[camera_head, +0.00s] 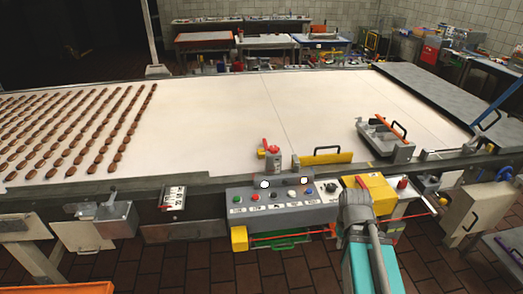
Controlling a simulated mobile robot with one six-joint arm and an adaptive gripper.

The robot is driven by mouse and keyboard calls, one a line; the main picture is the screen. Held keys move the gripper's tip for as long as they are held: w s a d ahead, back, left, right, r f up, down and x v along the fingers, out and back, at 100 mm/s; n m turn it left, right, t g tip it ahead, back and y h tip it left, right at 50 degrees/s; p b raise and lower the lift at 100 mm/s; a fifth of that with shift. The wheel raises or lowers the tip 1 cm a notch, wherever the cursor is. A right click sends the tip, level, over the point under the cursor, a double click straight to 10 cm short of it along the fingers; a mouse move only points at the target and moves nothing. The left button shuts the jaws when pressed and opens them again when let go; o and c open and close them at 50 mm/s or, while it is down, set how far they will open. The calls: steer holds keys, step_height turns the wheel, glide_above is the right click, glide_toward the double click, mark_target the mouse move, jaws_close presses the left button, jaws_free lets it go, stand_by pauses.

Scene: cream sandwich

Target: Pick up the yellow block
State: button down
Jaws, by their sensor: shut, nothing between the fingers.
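Several yellow parts show in the camera_head view, and I cannot tell for sure which is the yellow block. A yellow box-like piece (377,190) sits at the right end of the grey control panel, partly hidden behind my grey arm link. A smaller yellow block-shaped piece (239,238) is at the panel's lower left corner. A long yellow bar (326,158) stands along the conveyor edge behind the panel. My arm rises at the lower middle right, close to the yellow box-like piece. I cannot make out my gripper's fingers in this view.
The control panel (283,197) with buttons juts out from the conveyor's near edge. The wide pale conveyor (225,120) carries rows of brown pieces at left; its middle is clear. A grey cabinet (477,213) with a handle stands at right. Brown tiled floor (190,262) lies open at lower left.

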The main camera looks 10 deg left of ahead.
step_height(320, 180, up, 8)
steer(key=p, duration=0.6)
steer(key=shift+p, duration=0.3)
